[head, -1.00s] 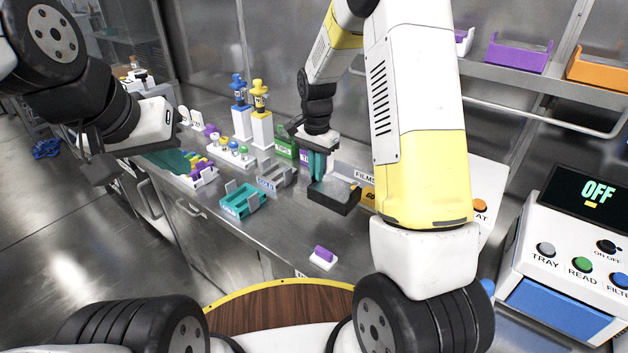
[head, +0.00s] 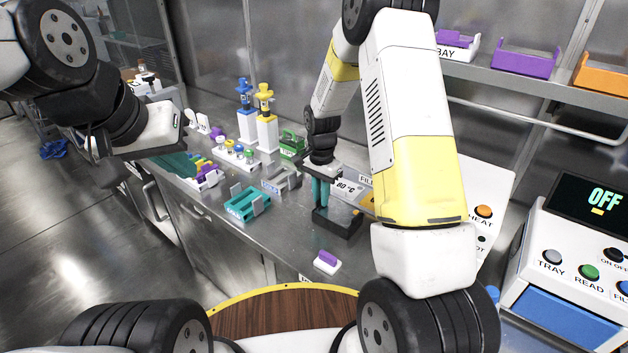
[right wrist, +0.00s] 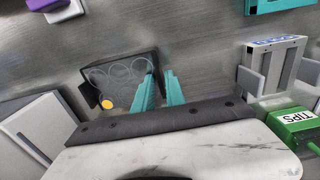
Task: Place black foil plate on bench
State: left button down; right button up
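The black foil plate (head: 342,226) is a dark, shallow square with an orange mark, at the right part of the steel bench (head: 290,235). In the right wrist view the plate (right wrist: 112,72) shows round outlines and an orange dot. My right gripper (head: 320,192) points down with its teal fingers close together on either side of the plate's edge; they also show in the right wrist view (right wrist: 158,90). The plate is at or just above the bench; I cannot tell if it touches. My left gripper (head: 95,150) is away at the left, its fingers unclear.
A purple-and-white block (head: 327,262) lies in front of the plate. A teal rack (head: 247,203), a grey holder (head: 281,181) and a green tips box (head: 291,145) stand to its left. A device reading OFF (head: 580,250) stands at the right. Bare bench lies between rack and plate.

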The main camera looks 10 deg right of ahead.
jog(key=shift+o, duration=0.7)
notch_tip(320, 180, up, 12)
jog(key=s+d+r+n+t+y, duration=0.1)
jog(key=s+d+r+n+t, duration=0.2)
jog(key=s+r, duration=0.85)
jog(key=s+r+n+t, duration=0.1)
jog(key=s+r+n, duration=0.2)
jog(key=s, duration=0.3)
jog(key=s+r+n+t+y, duration=0.1)
jog(key=s+r+n+t, duration=0.1)
jog(key=s, duration=0.5)
jog(key=shift+s+a+r+n, duration=0.25)
jog(key=shift+r+n, duration=0.35)
jog(key=shift+n, duration=0.2)
